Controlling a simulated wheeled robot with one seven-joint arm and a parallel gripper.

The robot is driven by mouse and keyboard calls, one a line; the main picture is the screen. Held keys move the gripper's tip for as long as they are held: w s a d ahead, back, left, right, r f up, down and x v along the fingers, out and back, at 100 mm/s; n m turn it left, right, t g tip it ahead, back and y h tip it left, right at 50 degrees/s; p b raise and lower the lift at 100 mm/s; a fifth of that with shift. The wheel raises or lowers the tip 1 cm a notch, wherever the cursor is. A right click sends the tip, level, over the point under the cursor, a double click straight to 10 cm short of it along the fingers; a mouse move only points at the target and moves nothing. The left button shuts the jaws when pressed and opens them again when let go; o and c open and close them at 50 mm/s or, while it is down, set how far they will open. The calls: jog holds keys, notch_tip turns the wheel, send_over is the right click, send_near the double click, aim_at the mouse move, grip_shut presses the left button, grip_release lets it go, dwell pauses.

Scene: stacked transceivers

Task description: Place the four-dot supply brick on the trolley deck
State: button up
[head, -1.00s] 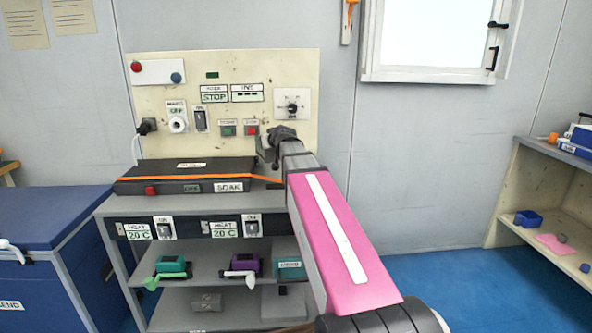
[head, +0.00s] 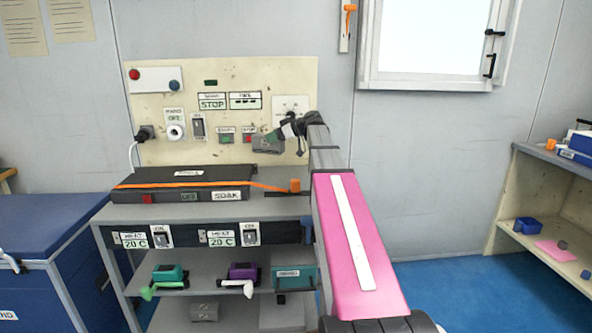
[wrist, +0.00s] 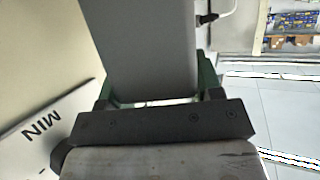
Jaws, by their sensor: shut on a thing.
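My gripper (head: 290,130) is shut on a grey brick (head: 267,143), held in the air in front of the cream control panel. In the wrist view the brick (wrist: 145,45) is a plain grey slab between the greenish fingers of the gripper (wrist: 158,90). No dots show on its visible face, so I cannot tell its dot count. The grey shelved stand (head: 262,207) is below and in front of the panel. I cannot tell whether it is the trolley; no other trolley is evident.
A black SOAK case (head: 150,178) with an orange strap lies on the stand's top, with a small orange piece (head: 295,186) to its right. Teal and purple devices (head: 242,272) sit on the shelf below. A blue chest (head: 40,225) stands left; open shelving (head: 510,205) stands right.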

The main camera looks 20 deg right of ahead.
jog(key=shift+s+d+f, duration=0.75)
jog(key=shift+d+f, duration=0.75)
jog(key=shift+f, duration=0.2)
jog(key=shift+s+d+f, duration=0.7)
jog(key=shift+d+f, duration=0.85)
jog(key=shift+f, duration=0.1)
jog(key=shift+s+d+f, duration=0.75)
jog(key=shift+d+f, duration=0.75)
jog(key=shift+f, duration=0.2)
jog(key=o, duration=1.2)
jog(key=v, duration=1.2)
